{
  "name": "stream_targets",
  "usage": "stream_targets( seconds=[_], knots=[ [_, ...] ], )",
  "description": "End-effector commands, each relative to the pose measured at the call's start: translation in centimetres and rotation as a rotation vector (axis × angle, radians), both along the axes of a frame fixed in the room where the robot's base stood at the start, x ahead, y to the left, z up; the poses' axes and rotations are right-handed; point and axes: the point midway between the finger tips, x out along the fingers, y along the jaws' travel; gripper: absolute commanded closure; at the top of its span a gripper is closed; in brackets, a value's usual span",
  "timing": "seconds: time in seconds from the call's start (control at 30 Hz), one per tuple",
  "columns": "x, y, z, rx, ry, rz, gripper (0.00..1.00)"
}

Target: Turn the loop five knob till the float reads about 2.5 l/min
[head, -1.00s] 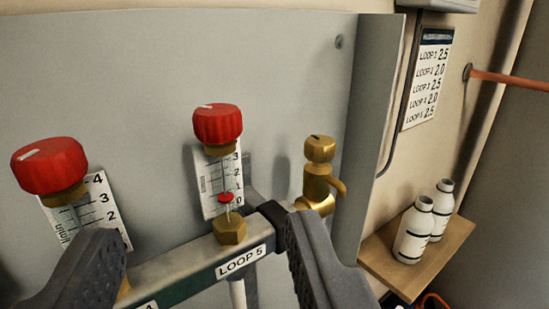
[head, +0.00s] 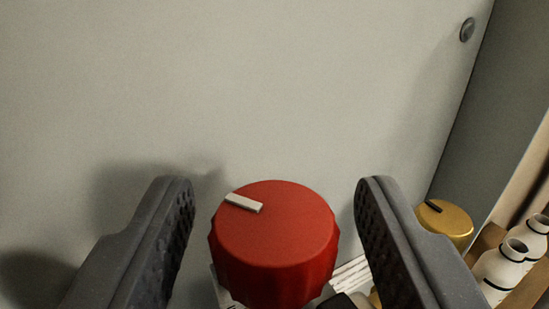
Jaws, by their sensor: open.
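A red ribbed knob (head: 274,245) with a white pointer mark on its top stands between the fingers of my gripper (head: 274,215). It is the loop five knob, going by the label in the earlier frame. The mark points to the upper left. My gripper is open, with a gap between each finger and the knob. Only slivers of the white scale (head: 352,273) show behind and below the knob. The float and its reading are hidden now.
A brass cap (head: 446,222) with a dark mark stands just right of my right finger. White bottles (head: 503,264) stand on a wooden shelf (head: 488,240) at the lower right. The grey back panel (head: 270,90) is bare above the knob, with a screw at its upper right.

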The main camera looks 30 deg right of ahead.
Motion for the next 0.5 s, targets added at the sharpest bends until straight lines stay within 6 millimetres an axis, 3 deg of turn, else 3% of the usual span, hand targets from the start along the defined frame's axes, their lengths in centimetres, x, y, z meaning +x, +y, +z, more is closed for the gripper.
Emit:
stream_targets(
  seconds=[0.43,0.47,0.5],
  knots=[
    [0.73,-0.35,-0.05,0.0,0.001,0.001,0.5],
    [0.73,-0.33,-0.06,0.0,0.001,0.001,0.53],
    [0.73,-0.33,-0.04,0.0,0.001,0.001,0.64]
  ],
)
